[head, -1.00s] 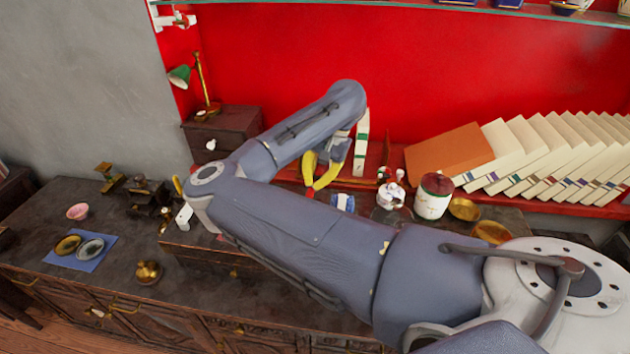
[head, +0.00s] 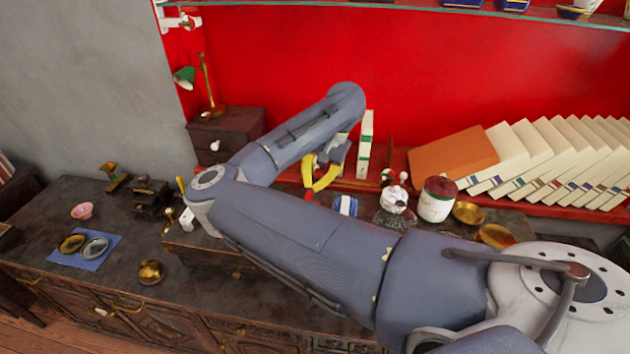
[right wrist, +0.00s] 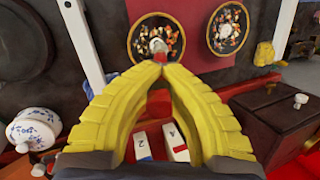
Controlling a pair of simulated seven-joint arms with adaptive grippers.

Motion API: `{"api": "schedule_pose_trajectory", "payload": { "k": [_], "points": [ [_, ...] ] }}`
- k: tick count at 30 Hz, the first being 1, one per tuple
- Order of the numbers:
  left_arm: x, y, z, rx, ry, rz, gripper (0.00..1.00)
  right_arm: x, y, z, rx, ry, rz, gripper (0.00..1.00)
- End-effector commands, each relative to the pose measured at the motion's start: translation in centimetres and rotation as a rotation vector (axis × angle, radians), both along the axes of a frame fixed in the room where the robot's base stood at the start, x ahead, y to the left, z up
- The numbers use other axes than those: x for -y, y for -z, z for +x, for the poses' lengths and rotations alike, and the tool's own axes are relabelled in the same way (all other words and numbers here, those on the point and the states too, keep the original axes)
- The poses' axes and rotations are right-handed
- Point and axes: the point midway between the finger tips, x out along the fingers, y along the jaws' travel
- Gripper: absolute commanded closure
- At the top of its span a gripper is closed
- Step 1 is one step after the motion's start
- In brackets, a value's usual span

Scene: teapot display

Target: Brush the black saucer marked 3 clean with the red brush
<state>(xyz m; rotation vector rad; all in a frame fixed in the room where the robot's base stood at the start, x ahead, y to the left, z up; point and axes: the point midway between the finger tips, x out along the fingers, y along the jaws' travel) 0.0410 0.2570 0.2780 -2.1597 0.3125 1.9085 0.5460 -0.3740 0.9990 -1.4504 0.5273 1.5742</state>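My right gripper (head: 309,190) is behind my own forearm, low in front of the red back wall. Its yellow fingers come together at the tips in the right wrist view (right wrist: 165,66). A small red piece with a pale round end, which looks like the red brush (right wrist: 160,57), is pinched between the tips. Just beyond it is a dark, gold-rimmed saucer with a speckled, coloured face (right wrist: 138,57). A second such saucer (right wrist: 228,28) is to its right. I cannot read a mark on either. My left gripper is not in view.
White labels 2 (right wrist: 142,146) and 4 (right wrist: 175,141) show between the fingers. A dark chest with a white knob (right wrist: 283,118) is at right, and a blue-and-white pot (right wrist: 35,128) at left. Leaning books (head: 510,150) and a lidded jar (head: 436,205) stand right of the gripper.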

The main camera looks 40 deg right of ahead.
Motion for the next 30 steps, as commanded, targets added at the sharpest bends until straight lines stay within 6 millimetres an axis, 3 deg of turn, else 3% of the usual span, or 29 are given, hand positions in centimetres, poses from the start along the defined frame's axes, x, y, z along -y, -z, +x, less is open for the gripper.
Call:
{"api": "schedule_pose_trajectory", "payload": {
  "k": [8,18,30],
  "points": [
    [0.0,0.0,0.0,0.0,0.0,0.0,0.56,0.8,0.0,-0.9,-0.003,0.001,0.002,1.0],
    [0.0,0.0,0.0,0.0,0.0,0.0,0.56,1.7,-0.2,0.0,-0.002,-0.001,0.001,1.0],
    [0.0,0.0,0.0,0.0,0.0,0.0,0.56,0.7,-0.1,0.8,-0.002,-0.001,0.001,1.0]
  ]
}}
